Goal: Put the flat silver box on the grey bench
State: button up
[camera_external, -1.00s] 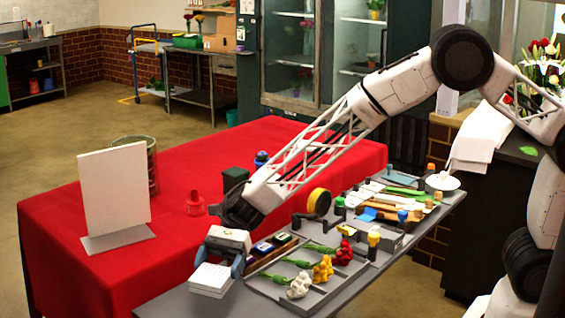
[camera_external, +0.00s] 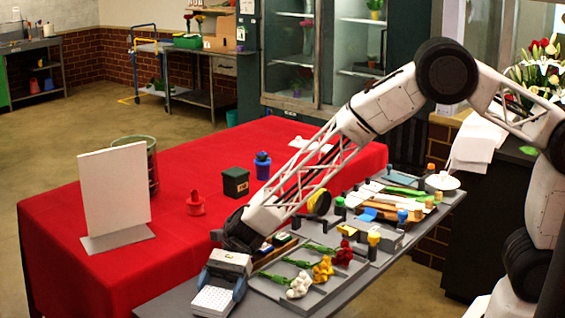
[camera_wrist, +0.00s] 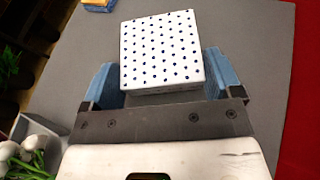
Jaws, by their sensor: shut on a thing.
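My gripper (camera_external: 217,292) is at the near left end of the grey bench (camera_external: 165,304). Its blue fingers are shut on a white box with rows of dark blue dots (camera_external: 211,301). In the wrist view the dotted box (camera_wrist: 160,48) sits between both fingers, over bare grey bench top (camera_wrist: 240,30). I cannot tell whether its underside touches the bench. A flat pale thing, perhaps the flat silver box (camera_external: 311,145), lies on the red-covered table at the far right, partly behind my arm; it is too small to be sure.
The red table (camera_external: 120,235) adjoins the bench and holds a white upright panel (camera_external: 115,190), a dark green box (camera_external: 236,182), a blue container (camera_external: 262,167) and a red object (camera_external: 195,204). Other small items crowd the bench's far half.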

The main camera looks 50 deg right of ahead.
jog(key=shift+f, duration=0.55)
jog(key=shift+f, duration=0.15)
jog(key=o, duration=0.8)
jog(key=v, duration=1.2)
jog(key=shift+r, duration=0.25)
